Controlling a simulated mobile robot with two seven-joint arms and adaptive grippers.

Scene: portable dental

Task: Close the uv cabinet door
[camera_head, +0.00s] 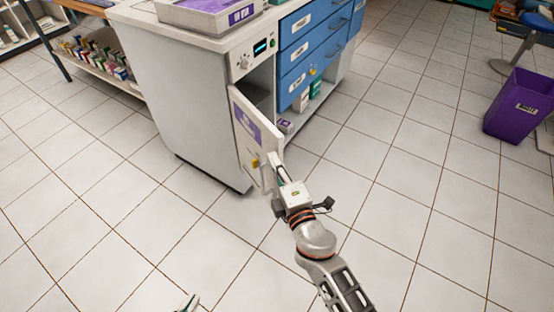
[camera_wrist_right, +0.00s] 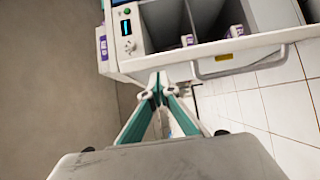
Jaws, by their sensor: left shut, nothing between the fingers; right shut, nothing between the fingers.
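The UV cabinet (camera_head: 190,95) is a white unit with a small lit control panel (camera_head: 254,55). The panel also shows in the right wrist view (camera_wrist_right: 127,30). Its white door (camera_head: 262,140), with a purple label and a small yellow mark, stands open, swung out from the cabinet front. My right gripper (camera_head: 276,165) is at the door's free edge, low on it, fingers shut and empty; whether it touches the door I cannot tell. Its closed fingers show in the right wrist view (camera_wrist_right: 157,85). My left gripper (camera_head: 188,302) shows only as a tip at the bottom edge, over the floor.
Blue drawers (camera_head: 310,55) stand right of the cabinet, with small boxes (camera_head: 300,100) on a low shelf beneath. A tray (camera_head: 210,12) sits on top. A purple bin (camera_head: 520,105) stands at the right. A shelf of bottles (camera_head: 100,65) is at the left. The tiled floor in front is clear.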

